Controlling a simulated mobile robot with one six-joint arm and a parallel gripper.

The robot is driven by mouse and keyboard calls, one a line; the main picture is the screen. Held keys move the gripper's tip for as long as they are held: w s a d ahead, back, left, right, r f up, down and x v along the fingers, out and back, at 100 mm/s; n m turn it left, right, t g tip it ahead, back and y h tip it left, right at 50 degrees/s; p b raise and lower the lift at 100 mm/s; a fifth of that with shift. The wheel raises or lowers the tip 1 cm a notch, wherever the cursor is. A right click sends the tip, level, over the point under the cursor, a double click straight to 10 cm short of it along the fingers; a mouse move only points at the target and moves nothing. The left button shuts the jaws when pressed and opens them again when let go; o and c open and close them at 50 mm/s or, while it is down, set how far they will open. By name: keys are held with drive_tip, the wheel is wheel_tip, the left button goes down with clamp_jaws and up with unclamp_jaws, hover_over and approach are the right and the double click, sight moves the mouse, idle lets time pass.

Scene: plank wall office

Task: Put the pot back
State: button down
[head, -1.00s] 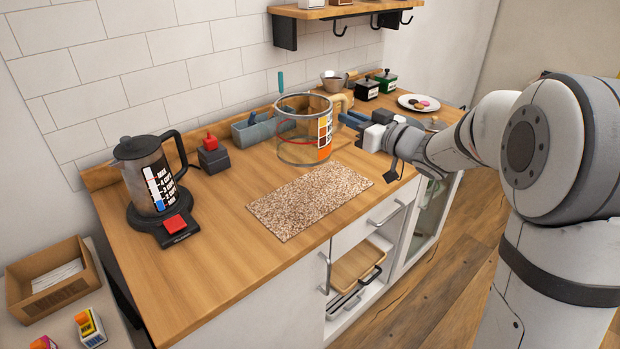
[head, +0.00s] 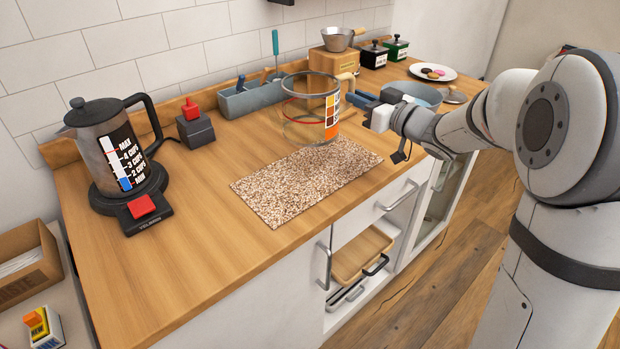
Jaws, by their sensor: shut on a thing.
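A clear glass pot (head: 300,112) with a coloured level scale and a pale wooden handle (head: 347,86) is just behind the speckled mat (head: 305,181) on the counter. My gripper (head: 357,97) reaches in from the right and is shut on the pot's handle. The pot is upright and looks empty. I cannot tell whether its bottom touches the counter or hangs a little above it. A dark kettle (head: 98,150) with its own level scale stands on a black base (head: 107,200) with a red switch at the left.
A grey-blue tool box (head: 252,98) stands behind the pot. A wooden box (head: 336,64) with a metal pan, dark canisters (head: 373,57), a blue bowl (head: 420,95) and a plate of sweets (head: 433,72) fill the back right. Bare counter (head: 190,240) lies between kettle and mat.

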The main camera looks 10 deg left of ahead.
wheel_tip(320, 180, down, 10)
drive_tip(key=shift+f+b, duration=0.1)
drive_tip(key=shift+b, duration=0.9)
drive_tip(key=shift+f, duration=0.25)
drive_tip(key=c, duration=1.4)
unclamp_jaws()
drive_tip(key=shift+r, duration=0.1)
